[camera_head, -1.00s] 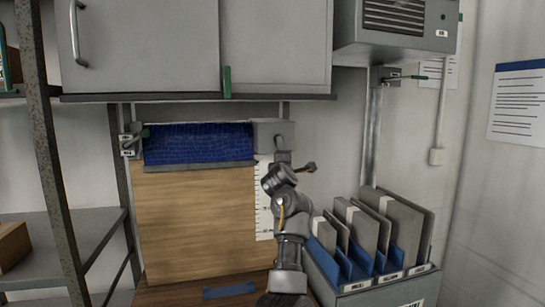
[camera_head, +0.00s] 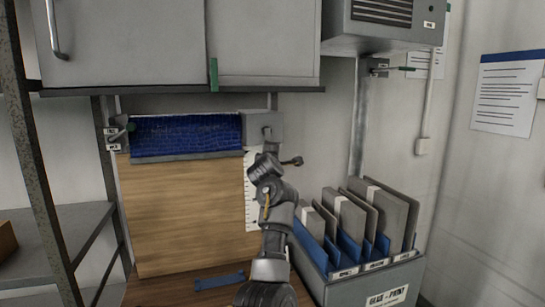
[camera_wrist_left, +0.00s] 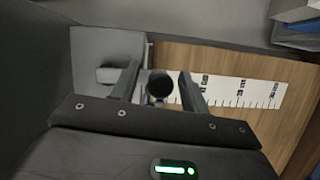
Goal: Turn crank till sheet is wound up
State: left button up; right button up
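The blue sheet (camera_head: 187,134) hangs as a short strip across the top of a wooden board (camera_head: 185,215), with a grey bar (camera_head: 190,158) along its lower edge. A grey crank box (camera_head: 262,124) sits at its right end and also shows in the left wrist view (camera_wrist_left: 105,48). In that view my left gripper (camera_wrist_left: 160,82) has its fingers on either side of the dark round crank knob (camera_wrist_left: 160,84), with a gap showing. In the head view my wrist hides the fingertips below the box. My right gripper is in neither view.
A white scale strip (camera_head: 252,190) runs down the board's right side. A grey bin of files (camera_head: 372,280) stands at lower right. Cabinets (camera_head: 130,45) overhang the sheet, and a metal rack (camera_head: 40,180) stands at left. A blue strip (camera_head: 219,281) lies below the board.

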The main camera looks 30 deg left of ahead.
pick_arm(q)
jog(key=shift+s+d+f+b, duration=0.1)
jog(key=shift+s+d+b, duration=0.05)
jog(key=shift+s+b, duration=0.3)
jog(key=b+v, duration=0.1)
jog(key=v, duration=0.9)
jog(key=shift+w, duration=0.1)
